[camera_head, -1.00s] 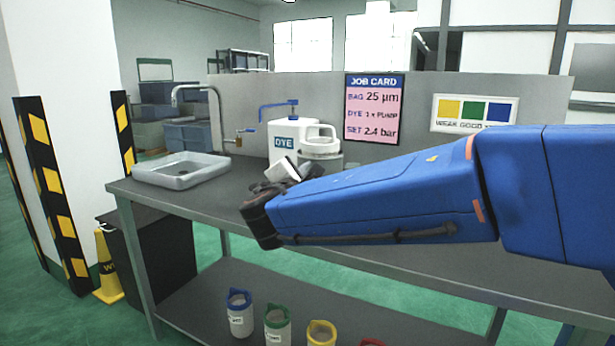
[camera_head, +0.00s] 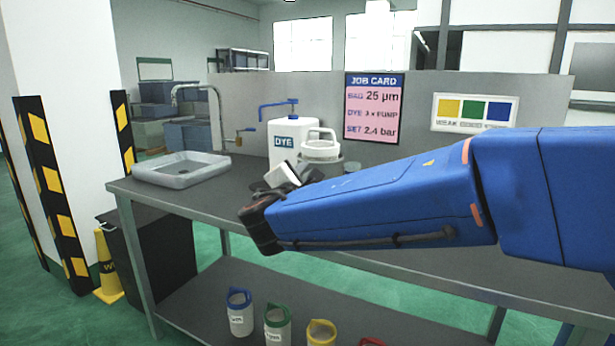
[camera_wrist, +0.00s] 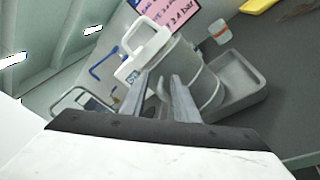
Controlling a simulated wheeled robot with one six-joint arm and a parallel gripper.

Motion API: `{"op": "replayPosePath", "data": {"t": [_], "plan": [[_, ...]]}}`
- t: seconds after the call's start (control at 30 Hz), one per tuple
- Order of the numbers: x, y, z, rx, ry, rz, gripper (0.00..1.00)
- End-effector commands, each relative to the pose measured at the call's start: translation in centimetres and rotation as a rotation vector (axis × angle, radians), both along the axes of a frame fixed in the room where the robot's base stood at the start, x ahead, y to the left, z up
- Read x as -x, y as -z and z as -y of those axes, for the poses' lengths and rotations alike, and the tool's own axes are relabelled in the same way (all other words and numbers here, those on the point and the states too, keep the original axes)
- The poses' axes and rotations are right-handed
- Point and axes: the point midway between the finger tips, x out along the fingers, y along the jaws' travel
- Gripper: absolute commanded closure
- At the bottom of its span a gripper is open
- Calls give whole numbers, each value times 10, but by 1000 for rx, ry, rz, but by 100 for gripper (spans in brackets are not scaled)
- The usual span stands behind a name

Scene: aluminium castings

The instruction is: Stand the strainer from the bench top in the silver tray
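The white dye container (camera_head: 285,140) with a blue pump stands just behind. A grey basin (camera_head: 180,170) with a tap is at the left bench end. A small orange-labelled jar (camera_wrist: 220,33) is near the tray. Several coloured-rim strainers (camera_head: 278,322) stand on the lower shelf.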

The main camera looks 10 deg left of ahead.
Motion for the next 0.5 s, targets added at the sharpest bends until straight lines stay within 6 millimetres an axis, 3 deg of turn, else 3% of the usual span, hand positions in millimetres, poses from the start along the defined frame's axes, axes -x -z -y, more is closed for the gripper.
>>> {"op": "replayPosePath", "data": {"t": [0.5], "plan": [[83, 0, -11, 0, -4, 0, 72]]}}
